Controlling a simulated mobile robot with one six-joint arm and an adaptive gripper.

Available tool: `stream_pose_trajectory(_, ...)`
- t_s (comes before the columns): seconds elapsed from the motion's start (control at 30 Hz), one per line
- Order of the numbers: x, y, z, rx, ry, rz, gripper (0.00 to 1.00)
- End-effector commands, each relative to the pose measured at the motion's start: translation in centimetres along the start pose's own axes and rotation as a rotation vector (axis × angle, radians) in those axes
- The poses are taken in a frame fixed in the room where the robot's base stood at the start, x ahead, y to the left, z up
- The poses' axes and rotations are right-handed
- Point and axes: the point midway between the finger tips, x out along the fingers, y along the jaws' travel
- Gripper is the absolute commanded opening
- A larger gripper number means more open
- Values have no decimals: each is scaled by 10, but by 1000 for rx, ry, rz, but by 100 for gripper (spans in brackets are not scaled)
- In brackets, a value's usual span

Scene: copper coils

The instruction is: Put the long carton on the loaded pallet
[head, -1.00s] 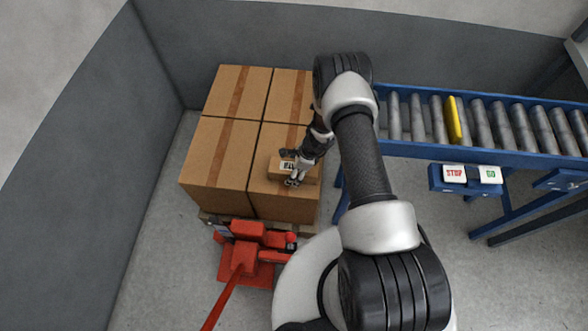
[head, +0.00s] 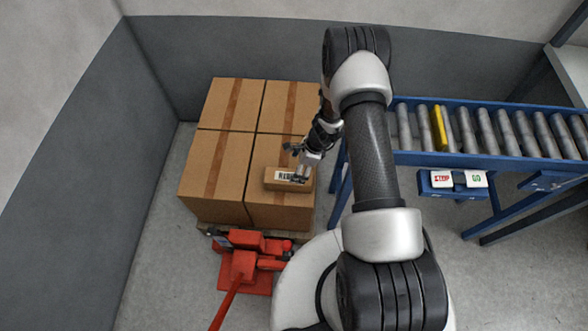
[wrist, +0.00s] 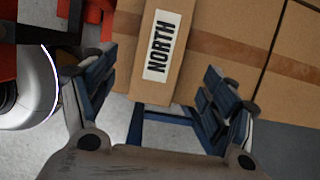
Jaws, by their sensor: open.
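The long carton (head: 275,184) is a small brown box with a white label. It lies on top of the front right large box of the loaded pallet (head: 213,227). In the wrist view the carton (wrist: 178,22) shows its label reading NORTH, and its near end lies between the spread fingers. My gripper (head: 298,166) is at the carton's right part in the head view and hides some of the label. My gripper (wrist: 157,80) is open, with a visible gap between each finger and the carton.
Several large taped boxes (head: 228,105) make up the pallet load. A red pallet jack (head: 243,265) stands in front. Grey walls (head: 100,150) enclose the left and back.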

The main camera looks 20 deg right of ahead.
Motion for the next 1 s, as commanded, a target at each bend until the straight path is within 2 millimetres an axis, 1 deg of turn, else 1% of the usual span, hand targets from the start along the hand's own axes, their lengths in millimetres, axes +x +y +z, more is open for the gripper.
stream_pose_trajectory(0.07, -8, -1, 1, -1, -1, -1, 78)
stream_pose_trajectory(0.13, -17, -4, 6, -23, -6, -6, 78)
stream_pose_trajectory(0.17, -24, -6, 10, -42, -9, -10, 78)
stream_pose_trajectory(0.23, -46, -14, 26, -109, -22, -24, 78)
stream_pose_trajectory(0.27, -60, -18, 34, -148, -28, -32, 78)
stream_pose_trajectory(0.3, -80, -22, 48, -211, -37, -43, 78)
stream_pose_trajectory(0.37, -114, -26, 69, -317, -49, -59, 78)
stream_pose_trajectory(0.4, -138, -25, 83, -393, -55, -70, 78)
stream_pose_trajectory(0.47, -173, -22, 102, -507, -60, -83, 78)
stream_pose_trajectory(0.5, -196, -17, 113, -583, -61, -91, 78)
stream_pose_trajectory(0.57, -228, -7, 129, -695, -59, -101, 78)
stream_pose_trajectory(0.6, -249, 0, 138, -770, -54, -109, 78)
stream_pose_trajectory(0.67, -280, 14, 149, -879, -44, -118, 78)
stream_pose_trajectory(0.7, -299, 24, 156, -951, -35, -124, 78)
stream_pose_trajectory(0.73, -313, 32, 160, -1006, -26, -128, 78)
stream_pose_trajectory(0.8, -344, 53, 166, -1128, -2, -135, 78)
stream_pose_trajectory(0.87, -368, 73, 170, -1232, 25, -140, 78)
stream_pose_trajectory(0.9, -383, 86, 170, -1298, 45, -142, 78)
stream_pose_trajectory(0.97, -404, 106, 169, -1396, 80, -144, 78)
stream_pose_trajectory(1.0, -416, 120, 167, -1461, 105, -143, 78)
